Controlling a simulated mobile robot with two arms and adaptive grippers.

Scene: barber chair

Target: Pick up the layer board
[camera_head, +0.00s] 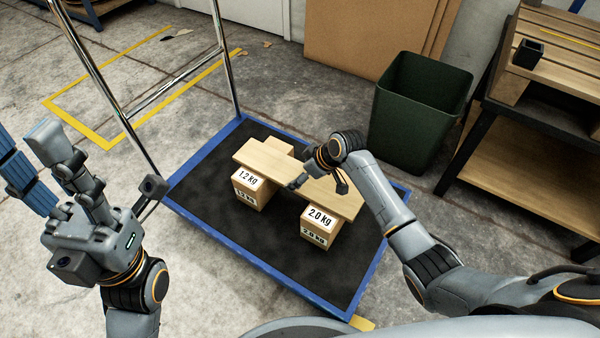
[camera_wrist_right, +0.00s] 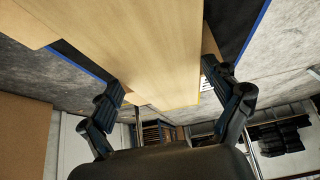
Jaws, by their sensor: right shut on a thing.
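The layer board (camera_head: 268,158) is a flat light wooden board lying across boxes on the cart. My right gripper (camera_head: 318,178) reaches over its middle from the right. In the right wrist view, the fingers of my right gripper (camera_wrist_right: 168,92) are closed against the two long edges of the board (camera_wrist_right: 150,45). The gripper hides part of the board in the head view. My left gripper (camera_head: 24,145) is at the left edge of the head view, away from the board, with its fingers apart and nothing seen between them.
A dark green bin (camera_head: 420,115) and a wooden workbench (camera_head: 530,165) stand to the right.

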